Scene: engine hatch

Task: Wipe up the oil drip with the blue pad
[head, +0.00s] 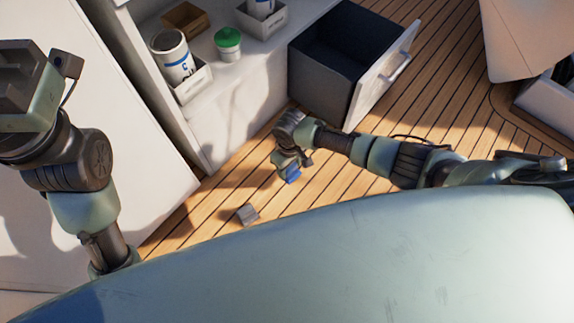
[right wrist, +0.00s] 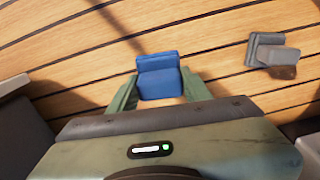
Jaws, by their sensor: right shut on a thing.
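My right gripper (head: 290,172) is low over the wooden deck, in front of the open drawer. It is shut on the blue pad (head: 293,176). In the right wrist view the pad (right wrist: 159,76) sits between the two green fingers, with deck planks behind it. Whether the pad touches the deck I cannot tell. I cannot make out the oil drip; dark patches on the planks look like shadows. My left gripper (head: 22,85) is raised at the upper left, and its fingers cannot be made out.
A small grey block (head: 248,214) lies on the deck, left of the pad. A dark drawer (head: 340,70) stands open behind my right arm. A white can (head: 172,58), a green-lidded jar (head: 228,42) and bins stand on the white ledge.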

